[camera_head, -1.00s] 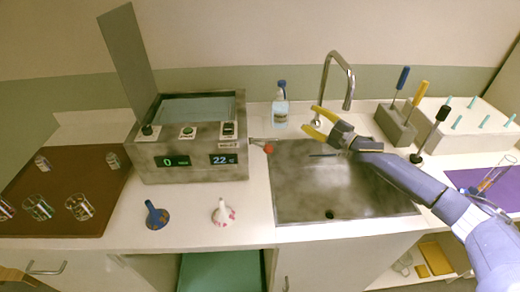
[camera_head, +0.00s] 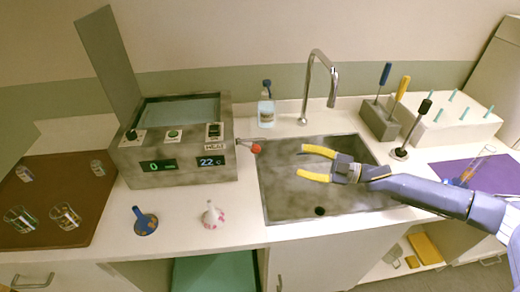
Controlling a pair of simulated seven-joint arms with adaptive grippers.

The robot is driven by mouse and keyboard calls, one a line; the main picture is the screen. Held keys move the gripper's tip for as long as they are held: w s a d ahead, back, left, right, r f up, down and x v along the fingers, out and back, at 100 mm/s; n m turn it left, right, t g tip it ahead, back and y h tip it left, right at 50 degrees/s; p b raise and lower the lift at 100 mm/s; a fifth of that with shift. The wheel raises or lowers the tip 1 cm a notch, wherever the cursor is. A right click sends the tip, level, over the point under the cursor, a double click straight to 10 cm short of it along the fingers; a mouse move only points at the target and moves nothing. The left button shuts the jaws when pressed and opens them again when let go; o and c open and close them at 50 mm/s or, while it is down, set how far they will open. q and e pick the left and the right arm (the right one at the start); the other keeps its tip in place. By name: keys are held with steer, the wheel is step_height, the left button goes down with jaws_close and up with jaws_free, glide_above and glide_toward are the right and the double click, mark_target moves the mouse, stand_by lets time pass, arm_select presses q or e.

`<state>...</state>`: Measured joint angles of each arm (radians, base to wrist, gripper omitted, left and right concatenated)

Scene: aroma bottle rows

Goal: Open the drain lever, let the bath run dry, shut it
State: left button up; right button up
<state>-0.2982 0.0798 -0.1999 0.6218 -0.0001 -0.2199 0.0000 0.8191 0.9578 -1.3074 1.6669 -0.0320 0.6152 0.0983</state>
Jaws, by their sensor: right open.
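The bath (camera_head: 178,172) is a grey metal box at the left of the sink, with its lid (camera_head: 108,60) standing up. Its two displays read 0 and 22. Bluish-grey water (camera_head: 180,110) appears to show inside. The drain lever (camera_head: 255,148) sticks out from the bath's right side toward the sink and ends in a red knob. My right gripper (camera_head: 302,162) has yellow fingers, is open and empty, and points left over the sink, to the right of the red knob and apart from it. My left gripper is out of view.
A brown mat (camera_head: 75,170) holds several glasses.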

mark_target(256, 149)
steer(key=x, duration=1.6)
steer(key=shift+a, duration=0.1)
steer(key=shift+o, duration=0.2)
jaws_close()
